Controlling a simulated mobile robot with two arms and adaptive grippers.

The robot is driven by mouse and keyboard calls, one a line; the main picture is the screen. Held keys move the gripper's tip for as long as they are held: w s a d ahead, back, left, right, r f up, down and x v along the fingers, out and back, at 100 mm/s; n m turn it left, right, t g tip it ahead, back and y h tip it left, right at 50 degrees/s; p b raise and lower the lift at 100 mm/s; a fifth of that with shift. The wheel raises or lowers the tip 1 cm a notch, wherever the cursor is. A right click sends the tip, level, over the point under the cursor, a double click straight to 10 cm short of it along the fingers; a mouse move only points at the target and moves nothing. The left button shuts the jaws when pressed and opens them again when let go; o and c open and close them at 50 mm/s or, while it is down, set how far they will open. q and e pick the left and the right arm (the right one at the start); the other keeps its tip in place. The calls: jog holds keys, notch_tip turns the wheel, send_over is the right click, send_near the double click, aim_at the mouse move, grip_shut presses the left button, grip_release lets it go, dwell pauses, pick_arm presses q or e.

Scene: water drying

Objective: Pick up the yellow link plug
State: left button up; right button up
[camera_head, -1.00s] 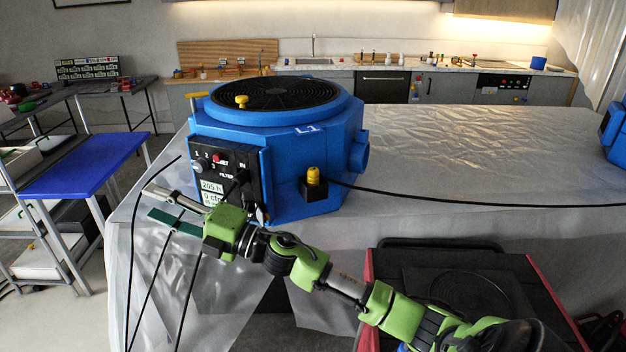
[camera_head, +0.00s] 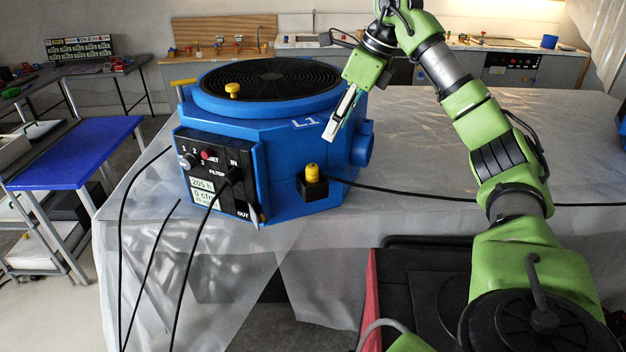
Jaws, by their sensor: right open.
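The yellow link plug (camera_head: 312,172) stands upright in a small black socket box (camera_head: 314,189) on the front right side of the blue air mover (camera_head: 293,150), marked L1. A black cable runs from the socket box to the right across the covered table. My right gripper (camera_head: 334,127) is above and slightly right of the plug, pointing down and left. It is open and empty, apart from the plug, in front of the blue housing. Seen nearly edge-on, its far finger is largely hidden. My left gripper is not in view.
The plastic-covered table (camera_head: 430,160) is mostly clear to the right. A blue-topped table (camera_head: 78,152) stands at the left.

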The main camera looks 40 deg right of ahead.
send_over(314, 166)
jog(key=s+d, duration=0.1)
jog(key=s, duration=0.1)
notch_tip(314, 166, down, 7)
jog(key=shift+f, duration=0.1)
jog(key=p+x, duration=0.2)
jog(key=x, duration=0.3)
jog(key=shift+f, duration=0.1)
grip_shut()
